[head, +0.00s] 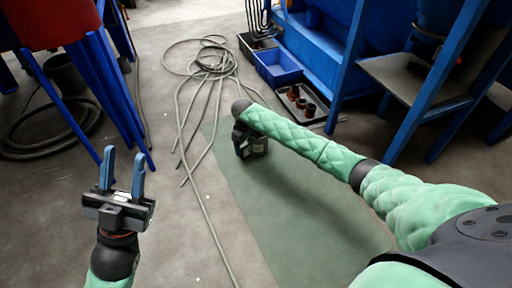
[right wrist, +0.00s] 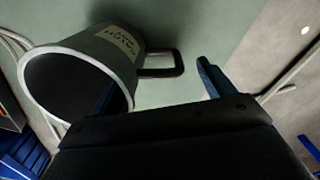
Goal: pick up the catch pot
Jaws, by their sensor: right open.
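The catch pot (right wrist: 108,62) is a dark grey mug-like pot with a pale rim, a label and a square side handle (right wrist: 170,64). It is at the left of the right wrist view, with its open mouth facing left. My right gripper (right wrist: 158,84) is open; one blue finger overlaps the pot's wall, the other is beyond the handle. The handle appears between the fingers; contact cannot be told. In the head view my right gripper (head: 250,143) points down at the floor, and the pot is hidden there. My left gripper (head: 122,166) is open and empty at the lower left.
Loose cables (head: 205,75) lie on the floor left of my right gripper. A blue bin (head: 277,66) and a black tray (head: 308,103) with brown parts stand behind it. Blue machine legs (head: 348,65) rise at right. The green floor strip (head: 290,215) is clear in front.

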